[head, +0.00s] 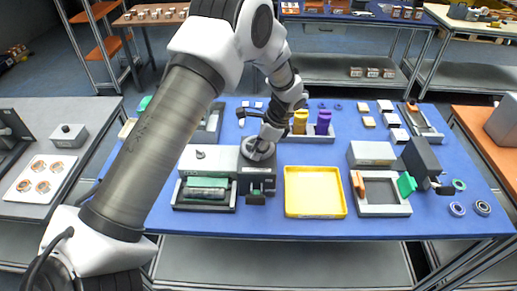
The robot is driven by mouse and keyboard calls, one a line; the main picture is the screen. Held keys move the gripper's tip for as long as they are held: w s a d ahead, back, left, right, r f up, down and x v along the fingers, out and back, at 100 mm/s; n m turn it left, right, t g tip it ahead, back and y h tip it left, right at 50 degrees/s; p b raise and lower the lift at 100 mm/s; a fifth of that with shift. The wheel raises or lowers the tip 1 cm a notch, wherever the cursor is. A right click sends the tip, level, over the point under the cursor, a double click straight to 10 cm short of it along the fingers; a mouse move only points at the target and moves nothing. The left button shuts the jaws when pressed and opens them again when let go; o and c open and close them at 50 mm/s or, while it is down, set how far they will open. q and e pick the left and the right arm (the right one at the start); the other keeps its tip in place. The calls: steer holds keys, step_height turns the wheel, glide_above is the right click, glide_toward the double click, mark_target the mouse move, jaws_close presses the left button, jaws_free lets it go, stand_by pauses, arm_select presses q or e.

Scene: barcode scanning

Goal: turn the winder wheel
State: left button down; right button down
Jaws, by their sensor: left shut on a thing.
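The winder wheel (257,151) is a grey round part on top of the grey winder machine (222,158) on the blue table. My left arm reaches over the table from the left. My left gripper (262,141) points down at the wheel and is shut on it. The fingers and the arm hide part of the wheel. My right gripper is not in view.
A yellow tray (314,214) lies right of the winder on the blue table (270,229). A grey frame with orange and green clips (381,210) and a dark scanner-like device (421,158) stand further right. Yellow and purple spools (323,122) stand behind.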

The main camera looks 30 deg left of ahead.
arm_select(q)
steer(key=shift+r, duration=0.1)
steer(key=c, duration=1.3)
jaws_free()
steer(key=shift+o, duration=0.2)
steer(key=shift+a, duration=0.1)
steer(key=v, duration=1.2)
steer(key=shift+a, duration=0.1)
